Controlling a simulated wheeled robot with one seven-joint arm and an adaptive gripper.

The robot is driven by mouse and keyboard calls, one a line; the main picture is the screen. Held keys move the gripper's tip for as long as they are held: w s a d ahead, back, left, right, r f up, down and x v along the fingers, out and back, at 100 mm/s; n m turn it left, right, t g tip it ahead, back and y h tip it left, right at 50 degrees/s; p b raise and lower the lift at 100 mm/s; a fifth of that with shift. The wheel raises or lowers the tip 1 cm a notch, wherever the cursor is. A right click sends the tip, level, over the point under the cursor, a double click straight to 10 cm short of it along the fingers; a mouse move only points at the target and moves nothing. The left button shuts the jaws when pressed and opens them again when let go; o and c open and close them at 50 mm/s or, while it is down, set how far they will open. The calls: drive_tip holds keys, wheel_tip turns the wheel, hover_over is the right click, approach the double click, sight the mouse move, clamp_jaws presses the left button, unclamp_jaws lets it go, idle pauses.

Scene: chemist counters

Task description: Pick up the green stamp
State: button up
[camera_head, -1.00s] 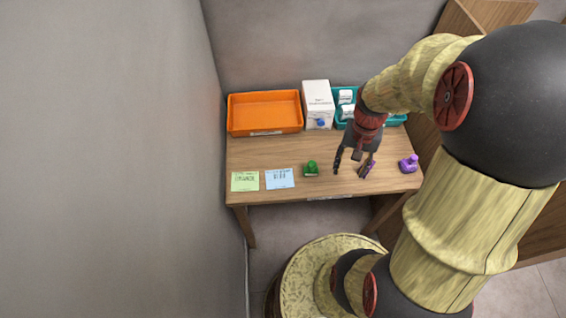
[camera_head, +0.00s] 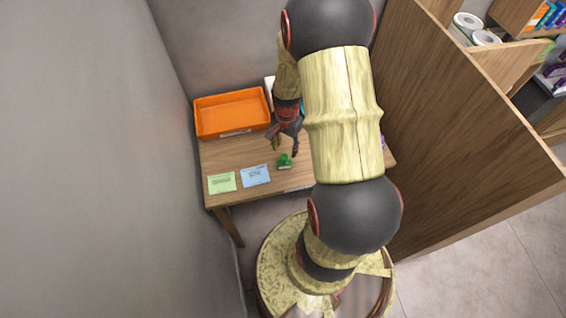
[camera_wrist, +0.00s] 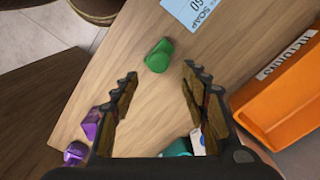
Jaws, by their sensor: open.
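The green stamp (camera_head: 284,161) stands on the wooden counter (camera_head: 225,158), to the right of the blue card. In the wrist view the green stamp (camera_wrist: 159,56) lies ahead of the fingertips, roughly in line with the gap between them. My gripper (camera_head: 286,147) is above the counter, just behind the stamp in the head view. In the wrist view my gripper (camera_wrist: 160,72) has its fingers wide apart, with nothing between them but counter. The fingers are not touching the stamp.
An orange tray (camera_head: 232,112) stands at the back left. A green card (camera_head: 222,183) and a blue card (camera_head: 256,175) lie left of the stamp. Purple items (camera_wrist: 91,124) show at the wrist view's left. A wooden partition (camera_head: 440,130) stands on the right. My arm hides the counter's right part.

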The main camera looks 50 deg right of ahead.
sight(284, 156)
drive_tip(key=f, duration=0.2)
drive_tip(key=a+f, duration=0.1)
drive_tip(key=f, duration=0.2)
drive_tip(key=shift+s+f+b, duration=0.1)
drive_tip(key=shift+s+b, duration=0.05)
drive_tip(key=shift+b, duration=0.15)
drive_tip(key=shift+f, duration=0.45)
drive_tip(key=shift+c, duration=1)
clamp_jaws()
